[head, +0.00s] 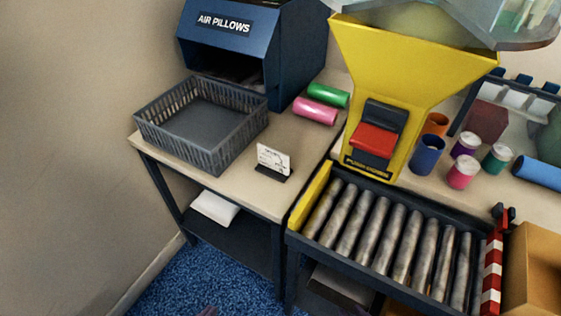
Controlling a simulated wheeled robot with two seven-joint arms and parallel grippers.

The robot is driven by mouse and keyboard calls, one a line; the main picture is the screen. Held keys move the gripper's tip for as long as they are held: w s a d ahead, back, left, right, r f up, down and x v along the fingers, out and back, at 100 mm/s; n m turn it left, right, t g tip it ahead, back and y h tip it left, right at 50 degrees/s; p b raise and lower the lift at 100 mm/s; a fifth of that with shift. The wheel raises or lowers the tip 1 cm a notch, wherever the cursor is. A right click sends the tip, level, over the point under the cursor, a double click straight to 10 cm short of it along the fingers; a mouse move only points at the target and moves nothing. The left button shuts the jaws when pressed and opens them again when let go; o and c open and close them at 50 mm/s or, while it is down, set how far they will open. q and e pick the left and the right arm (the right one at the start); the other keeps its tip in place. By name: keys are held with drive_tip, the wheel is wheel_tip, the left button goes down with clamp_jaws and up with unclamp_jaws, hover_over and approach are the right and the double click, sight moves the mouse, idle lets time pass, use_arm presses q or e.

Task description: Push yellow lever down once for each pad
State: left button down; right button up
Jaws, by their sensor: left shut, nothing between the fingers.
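A yellow dispenser (409,72) stands behind the roller conveyor, with a clear hopper on top cut off by the upper edge. On its front is a red paddle (374,141) with a black part above it, over a label that seems to read "PUSH DOWN". The body is yellow; the paddle I see is red. No pad can be made out. Only a small tip of my left gripper (208,311) shows at the bottom edge, shut and empty, far below and left of the paddle. My right gripper is not in view.
An empty grey basket (151,134) and a small card (273,160) sit on the left table. A blue "AIR PILLOWS" box (268,60) stands behind. The roller conveyor (385,243) fills the front. Cups and rolls lie right; a cardboard box (537,270) is at the right edge.

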clamp_jaws()
drive_tip(key=shift+w, duration=0.1)
idle(1.5)
